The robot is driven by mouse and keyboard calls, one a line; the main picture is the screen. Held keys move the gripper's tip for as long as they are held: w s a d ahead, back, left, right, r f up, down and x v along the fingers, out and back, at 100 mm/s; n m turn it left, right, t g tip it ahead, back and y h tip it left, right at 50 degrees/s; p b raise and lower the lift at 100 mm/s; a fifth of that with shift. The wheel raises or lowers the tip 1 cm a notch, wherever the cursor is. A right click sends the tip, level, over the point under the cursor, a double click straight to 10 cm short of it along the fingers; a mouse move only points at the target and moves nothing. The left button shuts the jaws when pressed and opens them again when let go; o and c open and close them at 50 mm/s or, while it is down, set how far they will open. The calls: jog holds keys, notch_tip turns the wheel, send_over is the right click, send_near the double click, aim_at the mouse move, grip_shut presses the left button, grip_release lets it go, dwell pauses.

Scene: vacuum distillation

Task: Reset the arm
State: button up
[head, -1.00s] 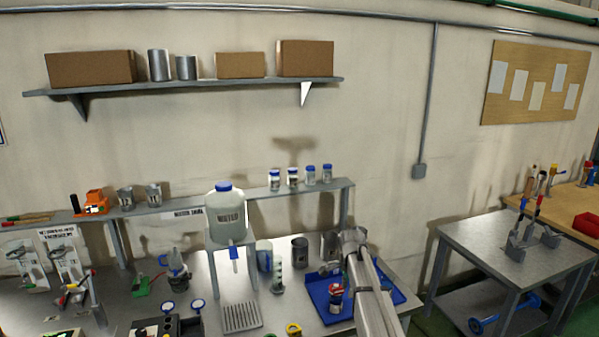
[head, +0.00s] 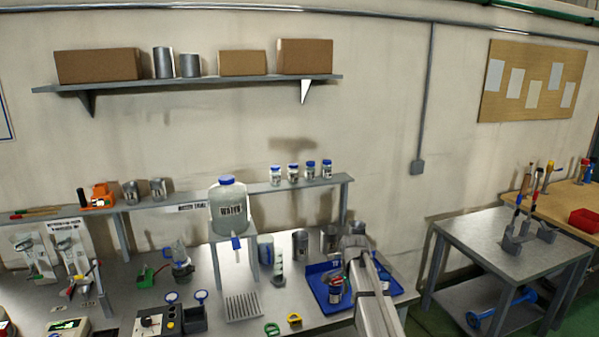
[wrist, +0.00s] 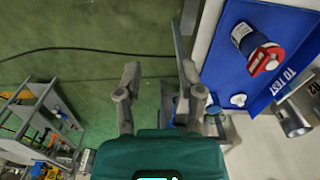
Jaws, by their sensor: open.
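My gripper (wrist: 158,90) shows in the wrist view with its two fingers apart and nothing between them. It hangs over the green floor beside the edge of the metal workbench. In the head view my arm reaches over the right end of the bench and hides the gripper. A blue tray (head: 318,287) lies on the bench there; it also shows in the wrist view (wrist: 225,75), right of the gripper. A jar with a red cap (wrist: 262,58) lies in the tray, apart from the fingers; in the head view the jar (head: 336,291) is next to my arm.
A water dispenser (head: 228,212) stands on the bench, with metal cups (head: 300,243) near the tray. A shelf (head: 200,84) with boxes hangs above. A metal side table (head: 480,237) stands to the right, with green floor between it and the bench.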

jog(key=s+f+n+b, duration=0.4)
jog(key=s+n, duration=0.2)
jog(key=s, duration=0.6)
jog(key=s+f+n+b, duration=0.5)
jog(key=s+n, duration=0.2)
jog(key=s, duration=0.6)
jog(key=shift+s+d, duration=0.25)
jog(key=shift+d, duration=0.05)
